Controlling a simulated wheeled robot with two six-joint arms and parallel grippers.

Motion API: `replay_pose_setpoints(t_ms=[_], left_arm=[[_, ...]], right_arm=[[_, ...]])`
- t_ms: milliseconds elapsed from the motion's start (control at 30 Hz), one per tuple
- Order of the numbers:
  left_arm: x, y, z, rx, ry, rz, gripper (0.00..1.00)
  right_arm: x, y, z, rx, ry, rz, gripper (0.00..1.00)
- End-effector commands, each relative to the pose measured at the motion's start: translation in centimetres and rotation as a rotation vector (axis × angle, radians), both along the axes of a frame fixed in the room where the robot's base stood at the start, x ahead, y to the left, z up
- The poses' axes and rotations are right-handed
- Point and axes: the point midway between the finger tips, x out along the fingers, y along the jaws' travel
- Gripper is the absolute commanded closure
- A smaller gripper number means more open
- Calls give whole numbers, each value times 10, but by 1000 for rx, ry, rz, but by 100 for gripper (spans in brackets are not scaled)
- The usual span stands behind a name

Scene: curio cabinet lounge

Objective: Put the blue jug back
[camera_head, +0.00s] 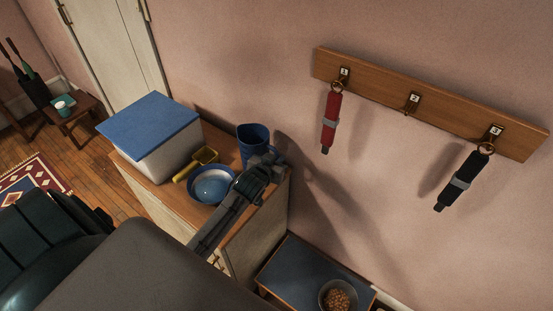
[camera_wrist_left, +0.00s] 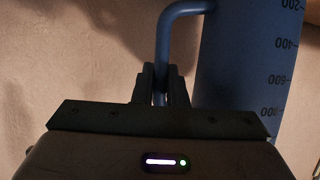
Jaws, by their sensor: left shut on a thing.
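The blue jug (camera_head: 252,138) shows at the back right corner of the wooden cabinet top, with its open mouth up. I cannot tell whether its base touches the top. My left gripper (camera_head: 265,168) is at the jug's near side. In the left wrist view, the left gripper's fingers (camera_wrist_left: 160,86) are shut on the jug's handle (camera_wrist_left: 165,35). The jug's body, with measuring marks (camera_wrist_left: 245,60), stands just right of the fingers. My right gripper is out of view.
A white box with a blue lid (camera_head: 150,125), a yellow scoop (camera_head: 203,157) and a blue bowl (camera_head: 212,184) crowd the cabinet top. A low table (camera_head: 297,268) holds a bowl of brown pieces (camera_head: 338,296). A wall rail (camera_head: 385,88) carries red and black hanging items.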

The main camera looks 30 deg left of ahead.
Motion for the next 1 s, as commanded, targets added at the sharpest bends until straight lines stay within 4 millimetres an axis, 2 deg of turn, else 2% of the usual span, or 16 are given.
replay_pose_setpoints(t_ms=[33,133,400,433,533,867,1000], left_arm=[[0,0,-3,1,-1,0,100],[0,0,-7,1,-3,-1,100],[0,0,-9,1,-3,-1,100],[0,0,-10,0,-1,0,86],[0,0,-9,0,-1,0,66],[0,0,-6,1,-1,0,66],[-13,-2,-4,1,0,-2,66]], right_arm=[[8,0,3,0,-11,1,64],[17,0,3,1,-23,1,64],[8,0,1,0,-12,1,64],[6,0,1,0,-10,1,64],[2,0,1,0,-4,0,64],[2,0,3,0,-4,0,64],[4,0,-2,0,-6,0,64]])
